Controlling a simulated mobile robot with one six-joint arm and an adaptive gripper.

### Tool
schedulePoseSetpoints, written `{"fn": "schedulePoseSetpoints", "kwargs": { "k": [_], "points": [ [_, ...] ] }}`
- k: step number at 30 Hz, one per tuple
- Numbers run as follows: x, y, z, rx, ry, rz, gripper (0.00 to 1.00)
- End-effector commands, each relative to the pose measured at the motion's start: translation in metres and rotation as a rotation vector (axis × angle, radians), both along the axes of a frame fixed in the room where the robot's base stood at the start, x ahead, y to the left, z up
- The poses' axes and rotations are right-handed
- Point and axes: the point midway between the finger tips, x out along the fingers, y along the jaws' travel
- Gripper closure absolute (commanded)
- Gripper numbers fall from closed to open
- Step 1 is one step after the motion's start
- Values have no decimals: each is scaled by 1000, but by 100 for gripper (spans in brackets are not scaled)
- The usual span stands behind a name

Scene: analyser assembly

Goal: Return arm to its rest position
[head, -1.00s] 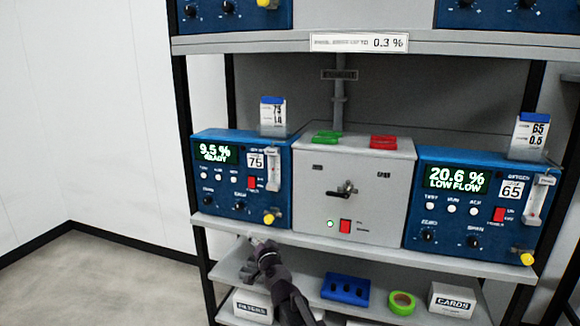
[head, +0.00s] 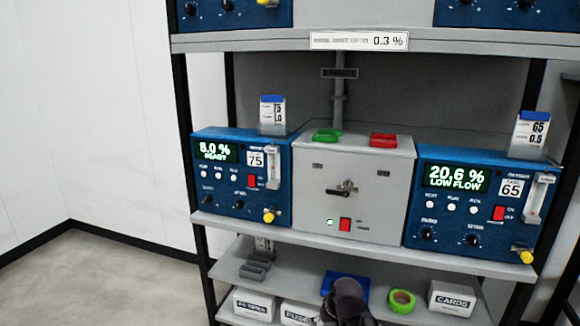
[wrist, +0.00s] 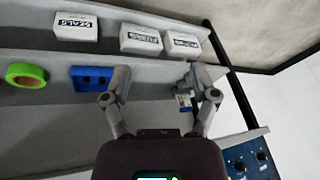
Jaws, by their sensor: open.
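My gripper (wrist: 160,105) is open and empty in the wrist view, its two fingers spread apart in front of the lower shelves. In the head view only a dark part of my arm shows at the bottom centre, in front of the blue block; the fingertips are not clear there. The left analyser (head: 222,178) reads 8.0 % READY and carries number 75. The right analyser (head: 470,208) reads 20.6 % LOW FLOW and carries number 65. A grey panel box (head: 352,190) with a black handle stands between them.
The lower shelf holds a grey holder (head: 255,270), a blue block (head: 346,281), green tape (head: 402,301) and a CARDS box (head: 452,299). White boxes (head: 254,305) stand below. Black shelf posts (head: 184,130) frame the rack. Open floor (head: 100,275) lies at left.

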Motion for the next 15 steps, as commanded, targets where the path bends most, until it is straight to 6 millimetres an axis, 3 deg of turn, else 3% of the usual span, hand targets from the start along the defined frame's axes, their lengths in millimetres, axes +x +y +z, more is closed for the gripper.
{"fn": "schedulePoseSetpoints", "kwargs": {
  "k": [6,15],
  "points": [
    [-39,-40,-10,-103,159,-48,24],
    [-79,-77,-13,-205,322,-114,24]
  ]
}}
